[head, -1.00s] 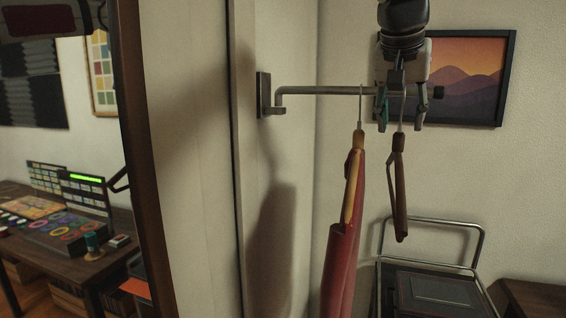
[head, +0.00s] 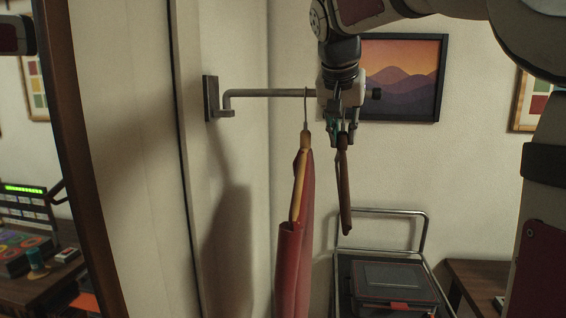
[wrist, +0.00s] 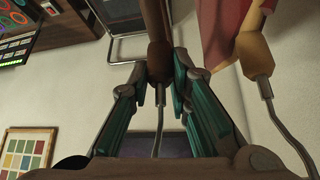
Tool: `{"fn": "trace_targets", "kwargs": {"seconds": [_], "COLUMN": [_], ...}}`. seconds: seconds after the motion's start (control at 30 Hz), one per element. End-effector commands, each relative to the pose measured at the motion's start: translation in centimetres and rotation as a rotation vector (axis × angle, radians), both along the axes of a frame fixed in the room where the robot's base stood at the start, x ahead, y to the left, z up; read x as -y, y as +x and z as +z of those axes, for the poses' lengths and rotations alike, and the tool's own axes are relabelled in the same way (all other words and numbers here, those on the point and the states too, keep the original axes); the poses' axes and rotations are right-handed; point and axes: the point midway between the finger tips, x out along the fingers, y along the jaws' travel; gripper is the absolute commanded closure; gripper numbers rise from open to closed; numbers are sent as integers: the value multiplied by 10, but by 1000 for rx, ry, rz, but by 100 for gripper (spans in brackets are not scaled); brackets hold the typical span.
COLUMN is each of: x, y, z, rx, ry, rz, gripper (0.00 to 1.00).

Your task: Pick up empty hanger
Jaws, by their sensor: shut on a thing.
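The empty hanger (head: 344,190) is dark brown wood and hangs nearly edge-on below my gripper (head: 341,132), to the right of a hanger with a red garment (head: 290,265). In the wrist view, my gripper (wrist: 167,88) has its green-lined fingers closed around the base of the metal hook of the empty hanger (wrist: 155,25). The wall rail (head: 265,93) passes behind my gripper. The top of the empty hanger's hook is hidden in the head view, so I cannot tell whether it touches the rail.
The garment's pale wooden hanger (head: 300,180) hangs close on the left. A metal-framed cart (head: 425,235) with a dark box (head: 392,275) stands below right. A framed mountain picture (head: 405,75) is on the wall behind.

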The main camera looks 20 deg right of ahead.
Motion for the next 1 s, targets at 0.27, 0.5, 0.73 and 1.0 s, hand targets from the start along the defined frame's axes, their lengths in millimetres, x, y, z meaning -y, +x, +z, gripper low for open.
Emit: {"fn": "trace_targets", "kwargs": {"seconds": [0.27, 0.5, 0.73, 1.0], "x": [0, 19, 54, 97], "y": [0, -15, -40, -70], "z": [4, 8, 9, 9], "rx": [0, -2, -1, -2], "ry": [0, 0, 0, 0], "rz": [0, -3, -4, -3], "gripper": [100, 100, 100, 100]}}
